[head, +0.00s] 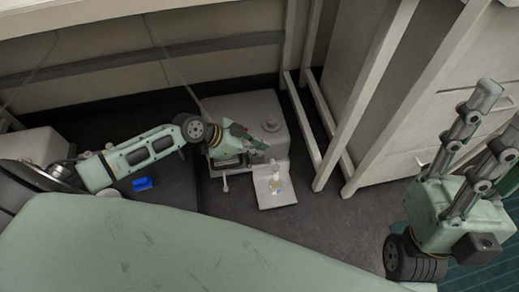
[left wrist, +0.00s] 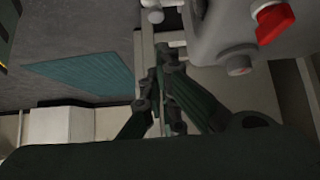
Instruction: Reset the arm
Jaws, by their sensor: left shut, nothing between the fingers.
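My left arm comes in from the left in the head view and ends in my left gripper (head: 262,146), in front of a pale grey bench device (head: 262,107). In the left wrist view the left gripper's fingers (left wrist: 160,62) are together with nothing between them. The grey device (left wrist: 220,28) with its red knob (left wrist: 274,22) is close by at the upper right there. My right gripper (head: 500,112) is at the right edge of the head view, pointing up.
A small clear flask (head: 274,184) stands on a white platform (head: 284,200) in front of the device. A blue object (head: 142,183) lies on the dark surface to the left. White frame posts (head: 366,95) and cabinets stand at the right. A green mat (left wrist: 85,70) shows in the wrist view.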

